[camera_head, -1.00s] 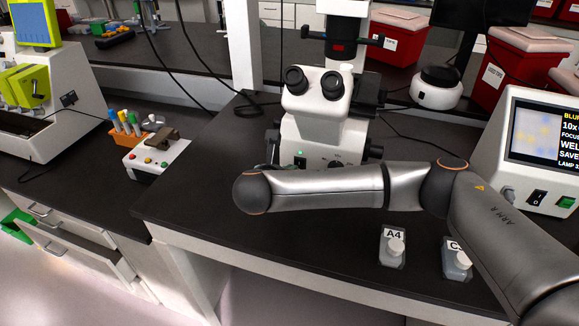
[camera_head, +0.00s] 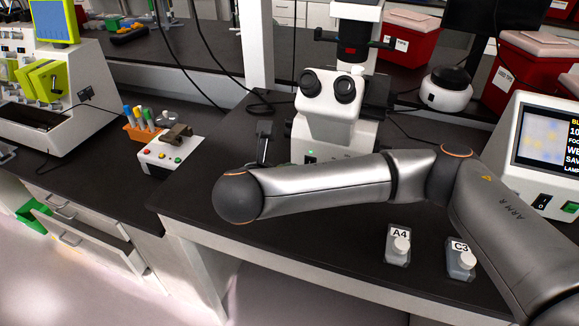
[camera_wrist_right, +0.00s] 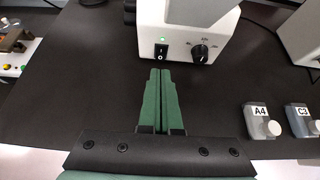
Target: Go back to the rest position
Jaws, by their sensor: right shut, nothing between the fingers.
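My right gripper (camera_wrist_right: 161,75) shows in the right wrist view with its two green fingers shut together and nothing between them. It points toward the base of the white microscope (camera_wrist_right: 188,30), over the dark bench top. In the head view my right arm comes in from the right and reaches across the bench in front of the microscope (camera_head: 334,125). The arm hides most of the right hand there, and the fingers cannot be made out. My left gripper is in neither current view.
Bottles labelled A4 (camera_head: 398,246) and C3 (camera_head: 461,262) stand on the bench (camera_head: 330,240) below my right arm. A white box with coloured buttons (camera_head: 170,152) and an orange tube rack (camera_head: 140,131) stand at left. A screen unit (camera_head: 532,165) stands at right.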

